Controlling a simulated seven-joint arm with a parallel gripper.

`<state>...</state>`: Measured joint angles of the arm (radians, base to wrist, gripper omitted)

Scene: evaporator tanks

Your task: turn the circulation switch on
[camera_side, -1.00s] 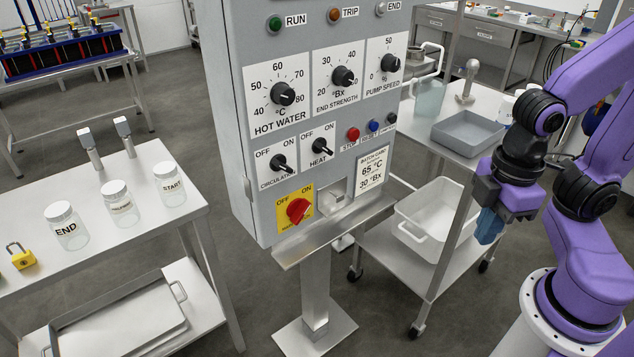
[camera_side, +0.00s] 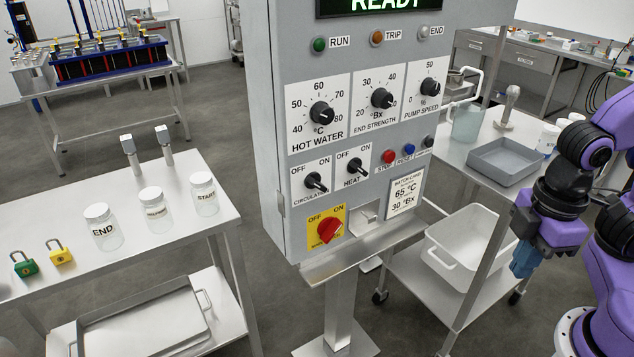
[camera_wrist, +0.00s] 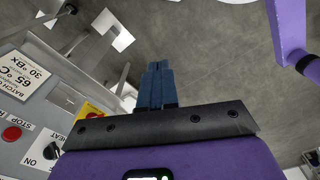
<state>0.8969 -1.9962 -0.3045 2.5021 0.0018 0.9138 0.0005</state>
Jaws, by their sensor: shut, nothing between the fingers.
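The circulation switch (camera_side: 316,182) is a black rotary knob on a white OFF/ON plate, low on the left of the grey panel. Its handle appears to slant from upper left to lower right; I cannot tell its exact setting. My gripper (camera_side: 525,257) is right of the panel, well apart from the switch, with its blue fingers pointing down. In the wrist view the fingers (camera_wrist: 155,85) are together with nothing between them. The circulation switch is not clearly visible there; part of the heat switch plate (camera_wrist: 40,150) shows at left.
The similar heat switch (camera_side: 355,166) sits just right of the circulation switch. A red rotary switch (camera_side: 329,230) is below. Dials are above, and small buttons (camera_side: 389,156) are to the right. A steel trolley (camera_side: 425,285) with a white tray stands between panel and arm.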

